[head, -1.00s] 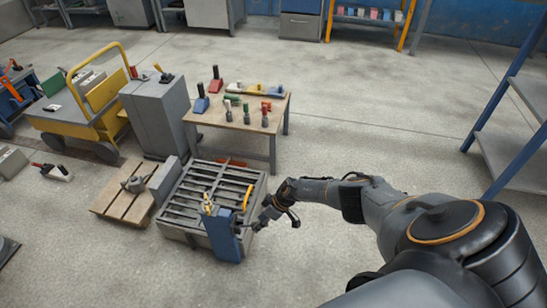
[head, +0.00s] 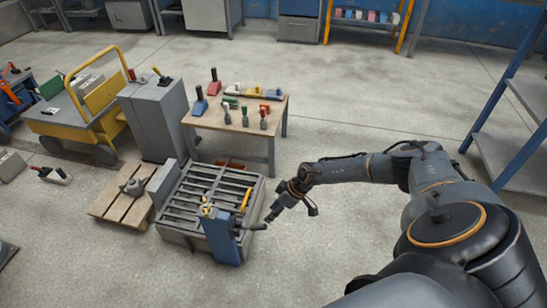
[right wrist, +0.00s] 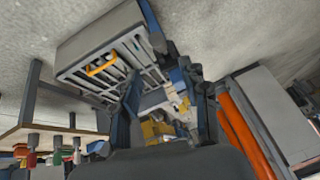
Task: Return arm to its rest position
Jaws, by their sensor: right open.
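My right arm reaches in from the right in the head view. Its gripper (head: 268,217) is open, just right of a blue upright block with a dark handle (head: 222,240) at the front of the slatted grey panel mould (head: 178,232). Nothing shows held in its jaws. In the right wrist view the two fingers (right wrist: 166,88) stand apart, with the mould (right wrist: 90,42) and its yellow handle (right wrist: 102,68) beyond them. Whether the fingers touch the block is too small to tell. My left gripper is not in view.
A wooden table (head: 215,118) with coloured tools stands behind the mould. A pallet (head: 108,208), grey cabinet (head: 150,120) and yellow cart (head: 65,122) are to the left. A blue-framed shelf (head: 505,160) stands at the right. Floor between table and shelf is clear.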

